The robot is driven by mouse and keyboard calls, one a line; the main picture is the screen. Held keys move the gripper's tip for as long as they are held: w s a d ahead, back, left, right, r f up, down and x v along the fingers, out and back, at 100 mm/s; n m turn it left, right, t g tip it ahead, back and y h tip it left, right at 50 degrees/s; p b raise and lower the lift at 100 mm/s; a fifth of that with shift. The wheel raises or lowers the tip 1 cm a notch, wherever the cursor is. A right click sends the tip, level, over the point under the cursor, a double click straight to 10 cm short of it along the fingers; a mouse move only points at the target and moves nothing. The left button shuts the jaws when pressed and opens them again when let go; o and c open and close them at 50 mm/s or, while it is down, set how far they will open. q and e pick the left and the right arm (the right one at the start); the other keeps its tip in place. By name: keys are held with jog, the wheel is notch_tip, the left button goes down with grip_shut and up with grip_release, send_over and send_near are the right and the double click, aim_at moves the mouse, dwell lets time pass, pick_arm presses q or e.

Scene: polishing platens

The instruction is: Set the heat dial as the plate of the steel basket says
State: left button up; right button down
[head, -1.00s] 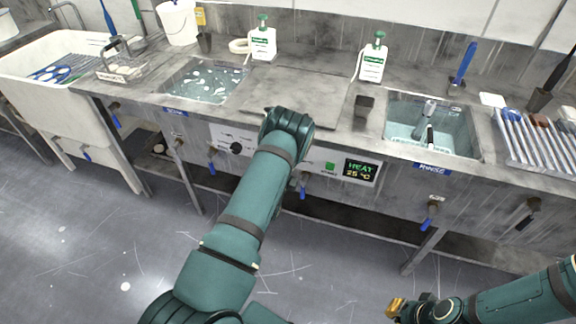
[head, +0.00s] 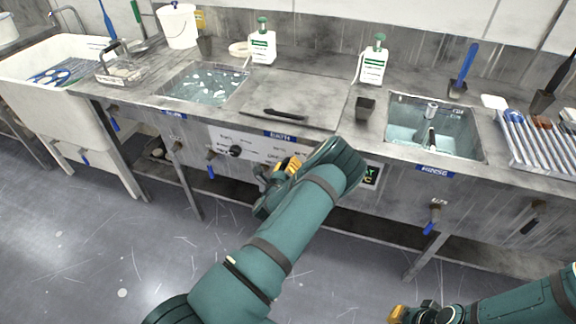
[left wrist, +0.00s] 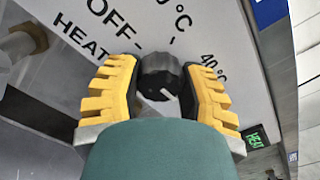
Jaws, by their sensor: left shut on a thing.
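My left gripper (head: 278,170) is at the front panel of the middle bench; in the left wrist view its yellow fingers (left wrist: 161,92) are shut on the black heat dial (left wrist: 160,76). A white pointer line on the dial slants toward the lower right. OFF and 40 °C are printed around it, plus another °C mark that is cut off. The head view hides the dial behind my gripper. The steel basket (head: 122,72) stands on the counter at left; its plate is too small to read. My right gripper (head: 398,314) is at the bottom edge, partly seen.
Another black knob (head: 235,151) sits left on the panel. Blue-handled valves (head: 210,168) stick out below. A dark lid (head: 290,98) covers the bath between two water-filled basins.

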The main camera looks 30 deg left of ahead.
pick_arm(q)
jog(key=shift+m, duration=0.4)
jog(key=o, duration=1.2)
jog(key=v, duration=1.2)
